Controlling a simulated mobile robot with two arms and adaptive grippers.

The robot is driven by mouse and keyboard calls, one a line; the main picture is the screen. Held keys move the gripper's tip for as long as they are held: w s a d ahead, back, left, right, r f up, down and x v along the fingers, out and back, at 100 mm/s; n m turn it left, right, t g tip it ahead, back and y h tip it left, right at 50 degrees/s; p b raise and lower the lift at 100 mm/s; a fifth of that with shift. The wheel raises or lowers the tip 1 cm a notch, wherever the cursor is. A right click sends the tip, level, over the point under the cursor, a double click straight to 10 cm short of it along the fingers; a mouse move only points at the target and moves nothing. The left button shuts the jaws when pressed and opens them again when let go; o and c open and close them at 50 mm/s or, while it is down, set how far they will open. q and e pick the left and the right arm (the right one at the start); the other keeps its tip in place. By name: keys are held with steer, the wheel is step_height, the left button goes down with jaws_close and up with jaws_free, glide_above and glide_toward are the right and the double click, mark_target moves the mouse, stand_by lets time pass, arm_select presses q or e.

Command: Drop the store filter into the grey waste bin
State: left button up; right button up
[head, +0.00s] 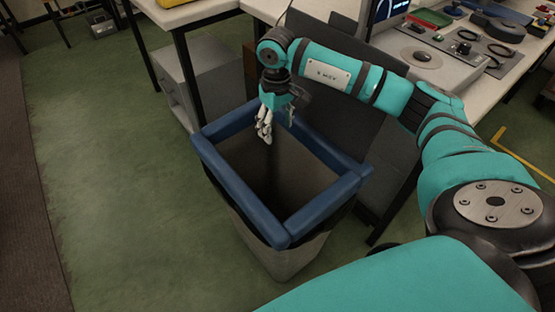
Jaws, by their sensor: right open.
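The grey waste bin (285,265) stands on the green floor in the middle of the view. It has a thick blue rim and its top is open. The inside is dark, and its bottom cannot be made out. My right gripper (265,132) hangs over the back left part of the bin's opening, pointing down. Its fingers are open and nothing shows between them. The store filter cannot be seen; the dark inside of the bin could hide it. My left gripper is not in view.
A pale workbench (450,80) with tools and a monitor runs along the back right, behind my right arm. Another table (185,14) with a grey cabinet (180,85) below stands behind the bin. The green floor at left is clear.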

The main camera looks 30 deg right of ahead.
step_height(320, 180, up, 12)
stand_by(0.6)
